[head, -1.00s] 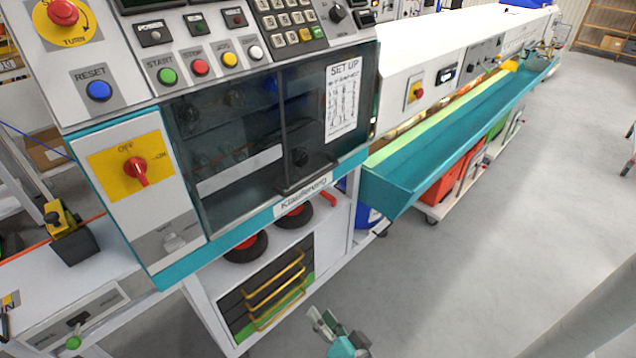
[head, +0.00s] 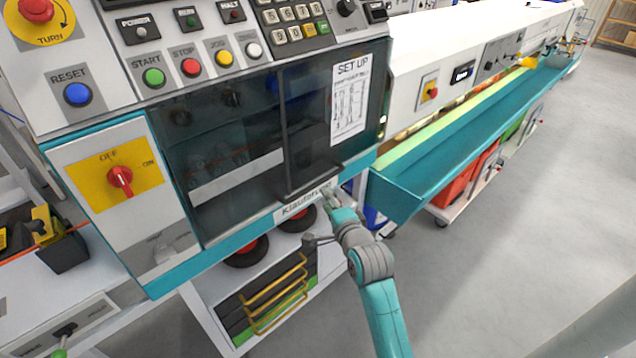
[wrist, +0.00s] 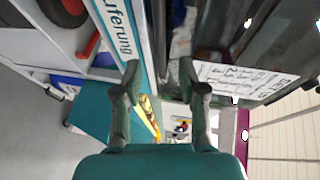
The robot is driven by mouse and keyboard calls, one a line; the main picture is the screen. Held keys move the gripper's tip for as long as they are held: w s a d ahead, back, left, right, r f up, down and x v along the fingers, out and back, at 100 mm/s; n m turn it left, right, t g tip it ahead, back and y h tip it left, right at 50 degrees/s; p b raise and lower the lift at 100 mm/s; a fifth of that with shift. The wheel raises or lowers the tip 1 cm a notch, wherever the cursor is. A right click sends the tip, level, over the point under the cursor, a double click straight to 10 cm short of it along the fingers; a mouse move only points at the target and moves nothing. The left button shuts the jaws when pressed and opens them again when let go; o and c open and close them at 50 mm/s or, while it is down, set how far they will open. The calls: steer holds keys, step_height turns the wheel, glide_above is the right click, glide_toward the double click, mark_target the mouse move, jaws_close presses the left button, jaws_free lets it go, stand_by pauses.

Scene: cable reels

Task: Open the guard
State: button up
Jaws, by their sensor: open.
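The guard (head: 307,140) is a dark see-through panel on the machine front, with a white SET UP sheet on it and a dark handle bar (head: 312,184) along its lower edge. It covers the opening, and parts show dimly through it. My gripper (head: 329,192) is just below and right of the handle bar, close to the labelled strip. In the wrist view the gripper's two fingers (wrist: 159,68) are apart with nothing held between them. The guard's dark panel (wrist: 235,55) shows at the right there; contact with the handle cannot be told.
A teal trough (head: 440,150) juts out right of the guard. Control buttons and a red rotary switch (head: 120,180) are at the left. Below stands a white cart (head: 220,310) with black-red reels and yellow rails. Grey floor (head: 500,260) is clear at the right.

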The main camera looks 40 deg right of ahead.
mark_target(318, 185)
steer(key=x, duration=0.9)
steer(key=shift+w+d+f, duration=0.1)
steer(key=shift+w+f, duration=0.05)
steer(key=shift+w, duration=0.2)
jaws_close()
